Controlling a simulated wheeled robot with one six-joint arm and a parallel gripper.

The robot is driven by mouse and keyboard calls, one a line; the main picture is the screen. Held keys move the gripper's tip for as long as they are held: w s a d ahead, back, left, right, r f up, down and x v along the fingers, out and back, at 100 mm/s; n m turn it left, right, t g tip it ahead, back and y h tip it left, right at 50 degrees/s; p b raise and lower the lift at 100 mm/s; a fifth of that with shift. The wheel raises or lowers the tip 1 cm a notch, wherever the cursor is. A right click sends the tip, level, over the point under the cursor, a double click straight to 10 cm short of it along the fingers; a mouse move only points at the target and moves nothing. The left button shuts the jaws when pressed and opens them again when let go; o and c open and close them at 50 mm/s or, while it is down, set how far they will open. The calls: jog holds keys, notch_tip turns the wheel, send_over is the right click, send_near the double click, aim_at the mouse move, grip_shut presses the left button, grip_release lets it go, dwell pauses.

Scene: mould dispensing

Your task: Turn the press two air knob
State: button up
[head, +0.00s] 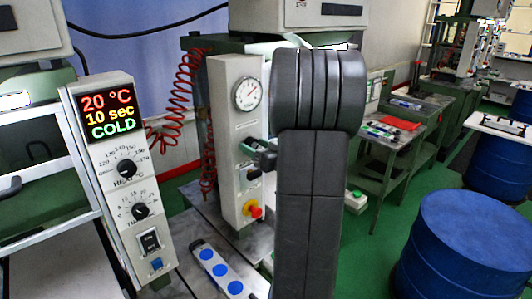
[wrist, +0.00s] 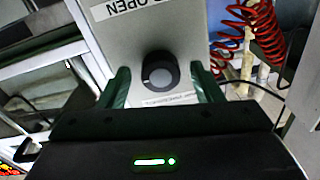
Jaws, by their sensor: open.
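A tall light-grey panel (head: 226,150) with a round white gauge (head: 248,94) stands in the middle of the head view. In the wrist view a black round knob (wrist: 160,72) with a grey face sits on a grey panel, with upside-down lettering reading "OPEN" above it. My gripper (head: 249,161) is at the panel's front, below the gauge, and hides the knob there in the head view. In the wrist view the green fingers of my gripper (wrist: 160,80) are open, one on each side of the knob, with visible gaps to it.
A control box (head: 120,175) with a lit display reading 20 °C, 10 sec, COLD stands at the left. A red knob (head: 255,212) is low on the gauge panel. A strip with blue buttons (head: 217,268) lies below. Blue drums (head: 470,245) stand at the right.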

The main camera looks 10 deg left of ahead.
jog(key=b+v, duration=0.3)
jog(key=v, duration=1)
jog(key=shift+d, duration=0.2)
jog(key=shift+s+f, duration=0.1)
jog(key=p+x, duration=0.3)
jog(key=x, duration=1)
jog(key=shift+w+a, duration=0.2)
jog(key=shift+a, duration=0.15)
